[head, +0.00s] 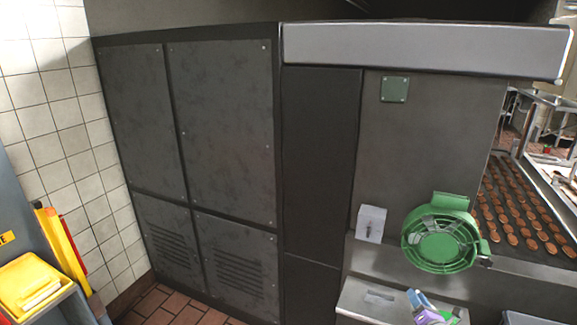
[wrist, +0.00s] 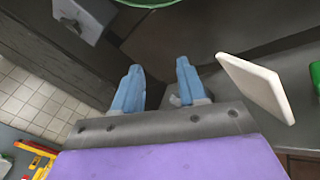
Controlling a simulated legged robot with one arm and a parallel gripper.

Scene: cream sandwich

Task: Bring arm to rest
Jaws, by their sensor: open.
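My gripper (head: 417,299) shows at the bottom right of the head view, small and partly cut off, below a green round fan-like object. In the wrist view my gripper (wrist: 157,72) has two blue fingers spread apart with nothing between them. Its purple body fills the bottom of that view. The rest of my arm is hardly visible.
The green round object (head: 440,242) is fixed before a grey machine wall (head: 440,130). Rows of brown patties (head: 515,210) lie on a conveyor at right. Dark cabinet panels (head: 225,130) stand at left. In the wrist view a white board (wrist: 255,87) is right of the fingers.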

